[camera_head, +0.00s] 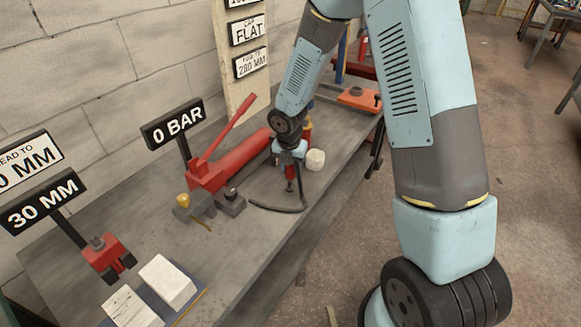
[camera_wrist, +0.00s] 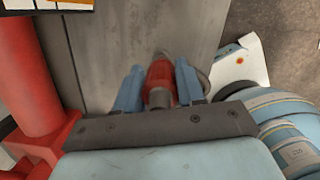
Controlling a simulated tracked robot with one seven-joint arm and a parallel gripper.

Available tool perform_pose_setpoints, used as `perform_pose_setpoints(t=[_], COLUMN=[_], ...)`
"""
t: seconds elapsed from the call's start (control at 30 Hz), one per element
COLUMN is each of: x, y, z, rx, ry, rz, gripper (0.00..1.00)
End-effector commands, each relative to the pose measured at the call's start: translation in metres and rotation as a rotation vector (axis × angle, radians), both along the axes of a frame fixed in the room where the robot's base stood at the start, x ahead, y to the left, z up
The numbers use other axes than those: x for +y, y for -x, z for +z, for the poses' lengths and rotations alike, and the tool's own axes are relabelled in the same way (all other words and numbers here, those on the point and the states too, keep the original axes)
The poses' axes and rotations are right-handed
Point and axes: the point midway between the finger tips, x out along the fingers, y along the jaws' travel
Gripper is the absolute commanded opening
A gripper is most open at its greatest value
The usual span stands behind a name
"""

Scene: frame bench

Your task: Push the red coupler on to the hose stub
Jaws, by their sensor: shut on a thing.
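My gripper (camera_head: 289,164) is over the bench, pointing down and shut on the red coupler (camera_head: 290,172). In the wrist view the coupler (camera_wrist: 160,78) sits between the two blue fingers (camera_wrist: 159,88), with a grey metal part at its near end. A dark hose (camera_head: 278,208) lies curved on the bench below the gripper and appears to lead up toward the coupler. I cannot make out the hose stub or tell whether the coupler touches it.
A red hand pump (camera_head: 208,176) with a raised lever stands left of my gripper, by the "0 BAR" sign (camera_head: 173,126). A white rounded object (camera_head: 315,159) is close on the right. Dark blocks (camera_head: 230,203) and white blocks (camera_head: 168,281) lie nearer. The bench front (camera_head: 225,265) has clear room.

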Motion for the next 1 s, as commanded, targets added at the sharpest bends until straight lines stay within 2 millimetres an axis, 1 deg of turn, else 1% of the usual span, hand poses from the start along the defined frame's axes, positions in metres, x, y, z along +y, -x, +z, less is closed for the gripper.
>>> perform_pose_setpoints(t=[0.33,1.0], x=[0.001,0.001], y=[0.0,0.0], z=[-0.002,-0.015], rx=[0.0,0.0], ry=[0.0,0.0], rz=[0.001,0.001], gripper=[0.02,0.02])
